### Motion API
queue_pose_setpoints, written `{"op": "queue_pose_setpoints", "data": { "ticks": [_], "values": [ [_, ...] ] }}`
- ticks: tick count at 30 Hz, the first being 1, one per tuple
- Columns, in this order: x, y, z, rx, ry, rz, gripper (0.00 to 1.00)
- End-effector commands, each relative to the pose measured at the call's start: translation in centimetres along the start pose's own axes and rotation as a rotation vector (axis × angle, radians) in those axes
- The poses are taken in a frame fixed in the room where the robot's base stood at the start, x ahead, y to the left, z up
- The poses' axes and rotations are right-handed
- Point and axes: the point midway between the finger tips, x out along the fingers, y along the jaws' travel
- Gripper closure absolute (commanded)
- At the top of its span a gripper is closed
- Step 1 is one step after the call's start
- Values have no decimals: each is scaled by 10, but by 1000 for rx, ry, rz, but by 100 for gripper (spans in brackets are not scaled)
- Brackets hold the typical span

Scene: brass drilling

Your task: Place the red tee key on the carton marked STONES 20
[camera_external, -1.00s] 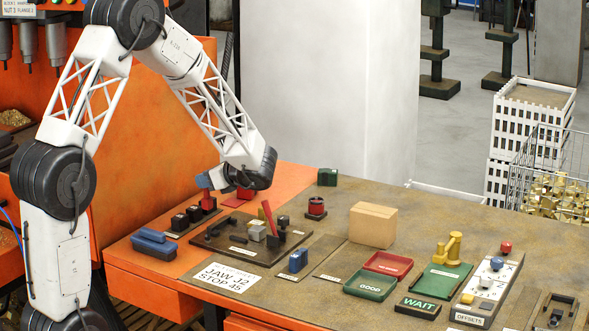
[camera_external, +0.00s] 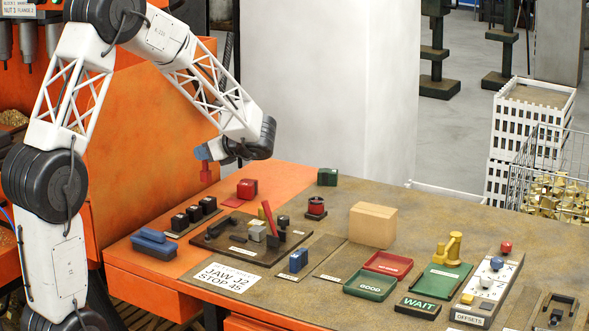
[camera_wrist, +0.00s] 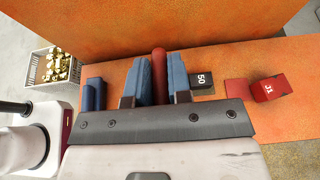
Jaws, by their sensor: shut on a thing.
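My gripper (camera_external: 206,153) is raised above the orange left end of the bench, with its blue fingers shut on a red piece. The piece, which looks like the red tee key (camera_external: 206,172), hangs below the fingers, clear of the bench. In the wrist view the red tee key (camera_wrist: 159,76) is a rounded red bar between the two blue fingers; its far end is hidden. A plain tan carton (camera_external: 373,224) stands at the middle right of the bench. No STONES 20 marking is readable on it.
Below my gripper are black blocks (camera_external: 194,214) and a red block (camera_external: 247,188). A dark tray (camera_external: 222,240) holds fixtures, including an upright red lever (camera_external: 267,218). Red (camera_external: 388,264) and green (camera_external: 370,285) trays lie in front of the carton. Brown bench around the carton's back is clear.

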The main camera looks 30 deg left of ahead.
Motion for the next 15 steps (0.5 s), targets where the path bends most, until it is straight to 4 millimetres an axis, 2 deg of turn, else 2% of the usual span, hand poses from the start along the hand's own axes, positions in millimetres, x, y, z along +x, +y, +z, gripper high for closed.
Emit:
{"op": "queue_pose_setpoints", "data": {
  "ticks": [1, 8, 15],
  "values": [
    [-6, 0, 14, -5, 0, -1, 100],
    [-26, 0, 62, -3, 0, -1, 100],
    [-57, -7, 47, 29, 0, -69, 100]
  ]
}}
